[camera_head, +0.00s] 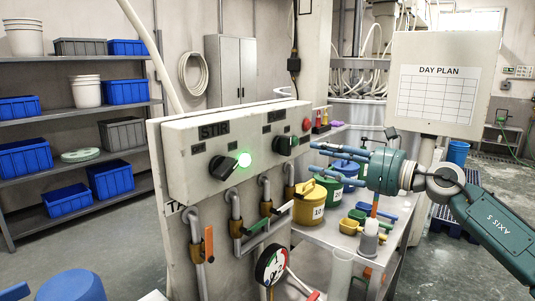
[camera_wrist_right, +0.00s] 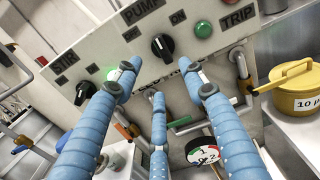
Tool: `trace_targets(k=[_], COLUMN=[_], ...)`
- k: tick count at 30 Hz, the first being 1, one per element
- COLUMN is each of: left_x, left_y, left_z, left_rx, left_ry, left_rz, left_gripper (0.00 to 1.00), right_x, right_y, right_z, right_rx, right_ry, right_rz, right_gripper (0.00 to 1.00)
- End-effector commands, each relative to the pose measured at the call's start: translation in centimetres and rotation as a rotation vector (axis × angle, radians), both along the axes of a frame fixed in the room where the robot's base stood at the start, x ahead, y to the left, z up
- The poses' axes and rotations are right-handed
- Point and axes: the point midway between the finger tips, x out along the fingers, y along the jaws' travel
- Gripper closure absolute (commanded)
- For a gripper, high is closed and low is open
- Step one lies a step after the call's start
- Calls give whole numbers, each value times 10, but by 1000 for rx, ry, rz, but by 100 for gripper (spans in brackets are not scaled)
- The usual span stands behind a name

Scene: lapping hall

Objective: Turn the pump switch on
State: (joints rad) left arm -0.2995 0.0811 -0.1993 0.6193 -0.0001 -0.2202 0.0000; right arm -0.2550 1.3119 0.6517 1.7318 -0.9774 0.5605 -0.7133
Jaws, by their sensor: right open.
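The pump switch is a black rotary knob (camera_wrist_right: 162,46) under the PUMP label on a pale control panel (camera_head: 185,150). Its white mark appears to point up and left in the right wrist view. The green pump lamp (camera_wrist_right: 203,29) beside it looks dark. In the head view the pump knob (camera_head: 283,147) is left of my right gripper (camera_head: 317,156). That gripper is open and empty, its blue fingers spread towards the panel, apart from the knob as far as I can tell. My left gripper is not in view.
The STIR knob (camera_head: 223,167) sits left on the panel, with its green lamp (camera_head: 244,159) lit. A red button (camera_head: 306,124) is at the right. Pipes, valve handles and a gauge (camera_head: 271,265) are below. A yellow pot (camera_head: 308,207) stands on the bench to the right.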

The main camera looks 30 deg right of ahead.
Motion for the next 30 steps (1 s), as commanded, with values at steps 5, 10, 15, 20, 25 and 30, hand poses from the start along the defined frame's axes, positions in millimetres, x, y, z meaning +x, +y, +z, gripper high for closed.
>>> trace_targets(k=[5,10,15,20,25,30], left_x=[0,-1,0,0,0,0], left_y=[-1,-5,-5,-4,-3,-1], left_z=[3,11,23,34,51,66], left_rx=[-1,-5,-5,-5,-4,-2], left_ry=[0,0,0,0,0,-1], left_rz=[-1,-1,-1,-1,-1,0], left_gripper=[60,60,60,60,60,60], right_x=[11,27,36,45,58,73], right_y=[8,11,14,19,22,31], right_z=[4,6,7,7,8,8], right_rx=[-9,-4,2,1,5,2], right_ry=[-2,-4,-5,-5,-6,-6], right_rz=[10,0,0,0,-3,1], right_gripper=[58,58,58,58,58,58])
